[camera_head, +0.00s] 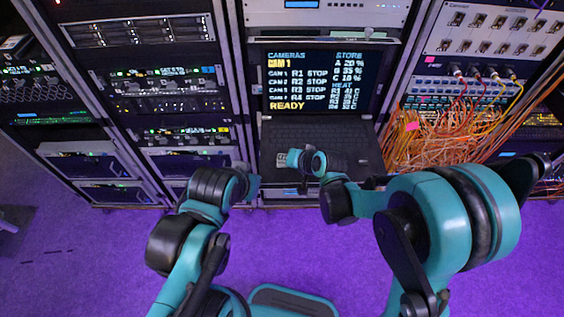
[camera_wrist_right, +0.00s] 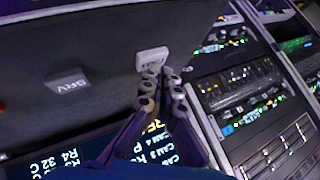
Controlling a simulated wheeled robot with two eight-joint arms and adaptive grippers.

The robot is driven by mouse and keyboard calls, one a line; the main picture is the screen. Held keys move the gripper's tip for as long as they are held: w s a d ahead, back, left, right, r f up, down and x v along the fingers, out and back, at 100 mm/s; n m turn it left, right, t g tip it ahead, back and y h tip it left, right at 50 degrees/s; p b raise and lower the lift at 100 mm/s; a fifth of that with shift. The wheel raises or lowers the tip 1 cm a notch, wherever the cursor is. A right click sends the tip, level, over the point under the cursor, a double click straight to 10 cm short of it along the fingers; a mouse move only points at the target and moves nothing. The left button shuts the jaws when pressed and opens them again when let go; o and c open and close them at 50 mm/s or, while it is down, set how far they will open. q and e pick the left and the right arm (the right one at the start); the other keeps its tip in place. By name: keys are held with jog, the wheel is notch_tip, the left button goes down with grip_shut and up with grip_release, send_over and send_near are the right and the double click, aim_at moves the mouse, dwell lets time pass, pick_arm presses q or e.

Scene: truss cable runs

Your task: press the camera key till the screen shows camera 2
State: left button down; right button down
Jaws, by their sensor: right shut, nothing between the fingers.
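The screen (camera_head: 322,82) stands in the middle rack and reads CAMERAS, with CAM 1 in yellow, a list of several cameras marked STOP, and READY below. Below it is a dark console shelf (camera_head: 345,135). A small pale key (camera_head: 281,160) sits on the shelf; its label is not readable, so I cannot confirm it is the camera key. My right gripper (camera_head: 292,159) is shut and empty at this key. In the wrist view its fingertips (camera_wrist_right: 160,74) are right by the pale key (camera_wrist_right: 152,58); contact is unclear. My left gripper (camera_head: 250,182) is left of the shelf's front, its jaws unclear.
Orange cables (camera_head: 440,140) bunch in the right rack, below a patch panel (camera_head: 490,35). Equipment racks (camera_head: 150,80) stand on the left. Purple floor lies in front.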

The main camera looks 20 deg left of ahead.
jog(key=shift+f+b, duration=0.35)
jog(key=shift+r, duration=0.1)
dwell(0.5)
jog(key=shift+r+p, duration=0.55)
jog(key=shift+r, duration=0.2)
jog(key=shift+r+p, duration=1.8)
jog(key=shift+r, duration=0.8)
jog(key=shift+f, duration=0.1)
